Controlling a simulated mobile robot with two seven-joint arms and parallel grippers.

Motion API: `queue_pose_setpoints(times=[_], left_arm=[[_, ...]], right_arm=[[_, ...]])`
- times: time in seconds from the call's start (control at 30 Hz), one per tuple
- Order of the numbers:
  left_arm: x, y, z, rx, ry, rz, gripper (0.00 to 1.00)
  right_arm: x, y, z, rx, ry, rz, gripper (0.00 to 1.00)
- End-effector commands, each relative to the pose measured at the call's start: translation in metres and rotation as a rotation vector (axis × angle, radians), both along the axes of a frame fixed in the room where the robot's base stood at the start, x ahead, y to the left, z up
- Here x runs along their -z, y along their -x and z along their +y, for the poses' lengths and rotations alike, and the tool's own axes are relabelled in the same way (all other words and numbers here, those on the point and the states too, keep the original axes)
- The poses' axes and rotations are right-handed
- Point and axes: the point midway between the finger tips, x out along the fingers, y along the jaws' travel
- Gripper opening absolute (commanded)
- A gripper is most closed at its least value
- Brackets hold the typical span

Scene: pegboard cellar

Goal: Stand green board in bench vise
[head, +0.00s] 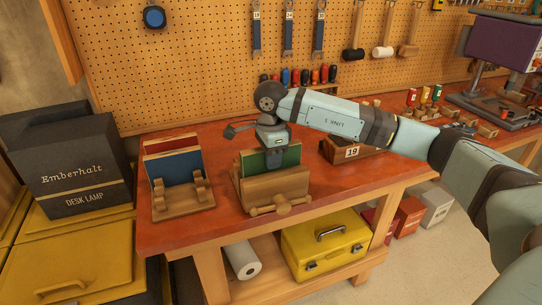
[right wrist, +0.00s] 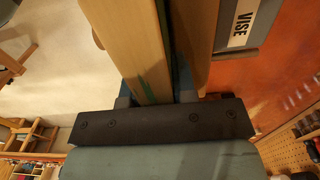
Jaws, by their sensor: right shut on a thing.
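The green board (head: 291,155) stands upright at the wooden bench vise (head: 273,190), its lower part hidden behind the front jaw. I cannot tell whether it touches the vise floor. My right gripper (head: 275,160) points down from above and is shut on the green board. In the right wrist view, a pale edge with a green streak (right wrist: 151,84) lies between my right fingers (right wrist: 155,98). The vise shows there with its "VISE" label (right wrist: 243,24). My left gripper is not in view.
A wooden rack (head: 184,206) to the left holds a blue board (head: 178,168) and a red board (head: 170,143). A wooden block marked 19 (head: 350,152) stands right of the vise. A yellow toolbox (head: 325,250) sits on the lower shelf. Bench top between rack and vise is clear.

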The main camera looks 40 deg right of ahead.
Motion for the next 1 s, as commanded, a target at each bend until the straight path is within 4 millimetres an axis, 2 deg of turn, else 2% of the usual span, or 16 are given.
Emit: queue_pose_setpoints(times=[0.27, 0.3, 0.4, 0.43, 0.77, 1.0], left_arm=[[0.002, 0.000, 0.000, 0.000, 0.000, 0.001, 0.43], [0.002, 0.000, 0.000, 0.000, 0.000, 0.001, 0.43], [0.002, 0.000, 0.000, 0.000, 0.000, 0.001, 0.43], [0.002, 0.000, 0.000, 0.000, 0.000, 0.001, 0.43], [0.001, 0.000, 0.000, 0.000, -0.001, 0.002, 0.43], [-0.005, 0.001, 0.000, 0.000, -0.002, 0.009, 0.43]], right_arm=[[0.002, 0.000, 0.000, 0.000, 0.000, -0.001, 0.00], [0.002, 0.000, 0.000, 0.000, 0.000, -0.001, 0.28], [0.002, 0.000, 0.000, 0.000, 0.000, -0.001, 0.51], [0.002, 0.000, 0.000, 0.000, 0.000, -0.001, 0.55], [0.000, 0.000, 0.000, 0.000, 0.000, 0.000, 0.55], [-0.017, 0.000, 0.000, 0.000, 0.000, -0.002, 0.55]])
